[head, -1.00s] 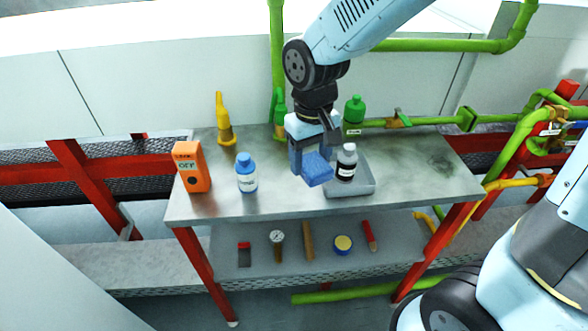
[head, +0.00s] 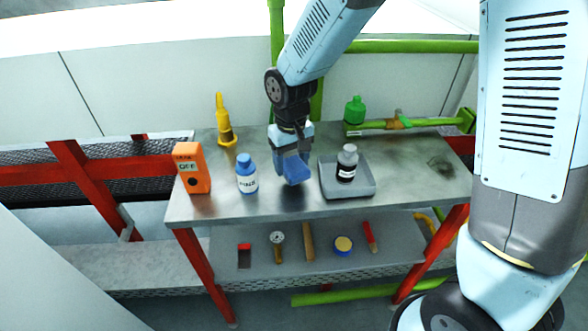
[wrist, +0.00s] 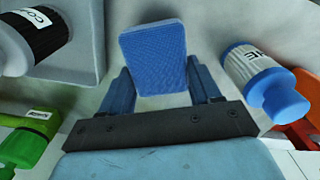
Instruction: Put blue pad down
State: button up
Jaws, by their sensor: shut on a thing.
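The blue pad (head: 296,169) is held in my gripper (head: 290,176), over the metal table between the blue-capped white bottle and the grey tray. In the wrist view the pad (wrist: 155,55) stands between the two fingers (wrist: 160,92), which are shut on it. The pad is close to the tabletop in the head view; I cannot tell whether it touches. My wrist hides part of the table behind it.
A blue-capped bottle (head: 246,174) stands left of my gripper, with an orange meter (head: 192,168) beyond it. At right a grey tray (head: 349,192) holds a grey-capped bottle (head: 346,164). Tabletop in front is clear.

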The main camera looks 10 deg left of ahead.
aim_at(291, 162)
notch_tip(291, 162, down, 3)
dwell(0.3)
jog(key=o, duration=1.3)
notch_tip(291, 162, up, 12)
jog(key=shift+r, duration=0.1)
jog(key=shift+d, duration=0.1)
